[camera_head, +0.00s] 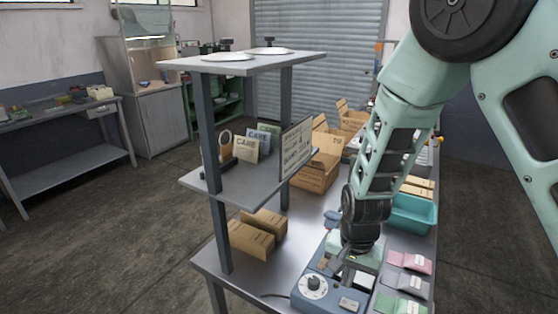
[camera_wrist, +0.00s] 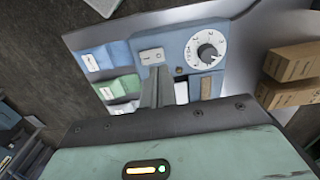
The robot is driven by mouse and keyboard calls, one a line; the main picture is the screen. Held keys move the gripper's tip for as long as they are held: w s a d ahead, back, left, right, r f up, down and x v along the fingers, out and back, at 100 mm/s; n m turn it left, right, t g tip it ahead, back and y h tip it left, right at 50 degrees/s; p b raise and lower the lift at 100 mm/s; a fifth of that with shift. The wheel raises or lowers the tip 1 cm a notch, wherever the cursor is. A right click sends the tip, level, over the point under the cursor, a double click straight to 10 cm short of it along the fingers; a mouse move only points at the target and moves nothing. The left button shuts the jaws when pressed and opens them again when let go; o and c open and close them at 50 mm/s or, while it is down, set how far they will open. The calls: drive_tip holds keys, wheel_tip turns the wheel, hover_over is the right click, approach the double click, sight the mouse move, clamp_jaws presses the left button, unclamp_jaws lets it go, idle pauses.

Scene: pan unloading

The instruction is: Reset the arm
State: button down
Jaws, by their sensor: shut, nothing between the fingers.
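My arm, pale green with dark joints, reaches down from the upper right in the head view. My gripper (camera_head: 343,275) is low over a blue-grey device with a white dial (camera_head: 314,284) at the front of the metal table. In the wrist view my gripper (camera_wrist: 155,88) shows its dark fingers together and empty, in front of the device (camera_wrist: 150,45). The white dial (camera_wrist: 206,48) and a white switch (camera_wrist: 151,56) show just beyond the fingers. I cannot tell whether the fingers touch the device.
A grey shelf (camera_head: 235,180) with a raised top stands left of my arm. Cardboard boxes (camera_head: 258,232) lie beneath it, and they show at right in the wrist view (camera_wrist: 292,62). A teal bin (camera_head: 413,214) and colored packets (camera_head: 410,261) are to the right.

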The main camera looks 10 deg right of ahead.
drive_tip(key=s+a+r+n+b, duration=0.2)
drive_tip(key=s+r+n+b, duration=0.1)
drive_tip(key=s+n+b, duration=0.2)
drive_tip(key=s+a+r+n+b, duration=0.3)
drive_tip(key=s+n+b, duration=0.2)
drive_tip(key=s+n, duration=0.4)
drive_tip(key=s, duration=0.5)
drive_tip(key=shift+s+a+r+n+b, duration=0.2)
drive_tip(key=shift+a+r+n+b, duration=0.05)
drive_tip(key=shift+r+n+b, duration=0.05)
